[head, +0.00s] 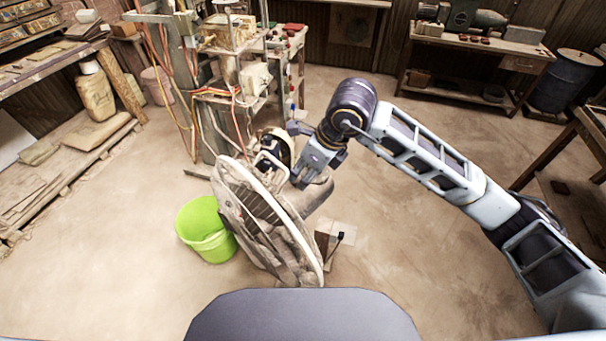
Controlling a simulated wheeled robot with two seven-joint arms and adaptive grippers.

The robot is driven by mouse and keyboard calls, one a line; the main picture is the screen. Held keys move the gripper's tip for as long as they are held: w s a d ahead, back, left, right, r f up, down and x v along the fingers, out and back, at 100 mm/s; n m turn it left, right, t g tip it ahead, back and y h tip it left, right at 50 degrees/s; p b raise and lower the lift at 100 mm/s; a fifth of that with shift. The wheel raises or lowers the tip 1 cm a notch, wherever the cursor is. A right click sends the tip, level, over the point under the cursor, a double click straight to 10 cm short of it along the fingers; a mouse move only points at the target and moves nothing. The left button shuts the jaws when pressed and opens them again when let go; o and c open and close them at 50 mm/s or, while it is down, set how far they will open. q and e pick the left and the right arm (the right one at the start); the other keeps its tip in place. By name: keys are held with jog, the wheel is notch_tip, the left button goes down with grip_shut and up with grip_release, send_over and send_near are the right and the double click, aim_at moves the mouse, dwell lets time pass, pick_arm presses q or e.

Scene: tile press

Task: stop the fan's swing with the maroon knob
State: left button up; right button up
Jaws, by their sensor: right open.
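The fan (262,208) stands in the middle of the head view, its large round head tilted, with a pale rim and dusty grey inside. A grey rounded part (318,192) shows behind the rim on its right side. My right gripper (294,157) reaches in from the right, above and behind the fan's rim, close to the rounded part. It is open, and I see nothing held between its fingers. I cannot make out the maroon knob; the gripper or the fan may hide it. My left gripper is not in view.
A lime green bucket (207,232) stands on the floor left of the fan. A cluttered rack with cables (232,75) stands behind it. A workbench (478,43) and blue barrel (562,82) are at the back right. Floor between is mostly clear.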

jog(key=v, duration=0.9)
jog(key=shift+a, duration=0.1)
dwell(0.4)
